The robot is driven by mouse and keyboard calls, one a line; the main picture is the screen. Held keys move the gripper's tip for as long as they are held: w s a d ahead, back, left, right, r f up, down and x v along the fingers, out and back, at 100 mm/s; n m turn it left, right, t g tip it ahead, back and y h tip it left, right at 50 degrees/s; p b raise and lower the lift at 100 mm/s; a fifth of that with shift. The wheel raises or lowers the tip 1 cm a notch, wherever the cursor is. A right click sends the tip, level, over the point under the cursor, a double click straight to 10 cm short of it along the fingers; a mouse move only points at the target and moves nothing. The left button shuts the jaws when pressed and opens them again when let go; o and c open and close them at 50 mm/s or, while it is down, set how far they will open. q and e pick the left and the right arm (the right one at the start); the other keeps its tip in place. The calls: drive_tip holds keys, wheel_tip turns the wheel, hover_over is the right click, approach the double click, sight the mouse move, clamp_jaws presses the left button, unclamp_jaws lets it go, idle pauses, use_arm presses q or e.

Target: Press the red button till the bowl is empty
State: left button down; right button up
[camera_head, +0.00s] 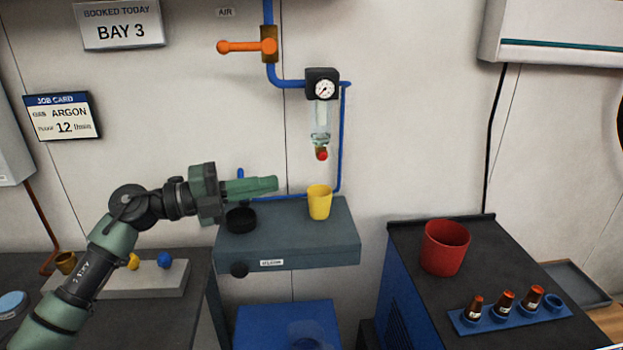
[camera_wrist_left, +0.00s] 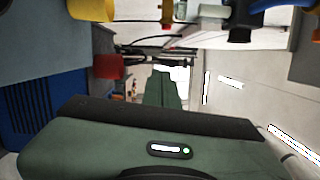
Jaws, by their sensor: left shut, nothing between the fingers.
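A clear filter bowl (camera_head: 321,120) hangs under a round pressure gauge (camera_head: 323,88) on the wall. Its lower part looks pale green; I cannot tell the liquid level for sure. The red button (camera_head: 322,154) is at the bottom end of the bowl and also shows in the left wrist view (camera_wrist_left: 167,25). A yellow cup (camera_head: 319,203) stands upright on the grey shelf below it. My left gripper (camera_head: 276,184) is shut and empty, left of the cup and lower than the button, touching neither. My right gripper is out of view.
The grey shelf (camera_head: 290,248) also holds a black round dish (camera_head: 241,220). An orange valve handle (camera_head: 240,46) and blue pipe (camera_head: 341,140) are on the wall. A red container (camera_head: 445,247) and a blue rack (camera_head: 470,322) with brown bottles stand at right.

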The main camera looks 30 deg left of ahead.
sight(322, 156)
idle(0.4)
use_arm(q)
drive_tip(key=w+d+p, duration=0.4)
drive_tip(key=w+p, duration=0.1)
drive_tip(key=w, duration=0.5)
drive_tip(key=shift+w+r, duration=0.35)
drive_tip(key=shift+r, duration=0.05)
drive_tip(key=shift+d, duration=0.1)
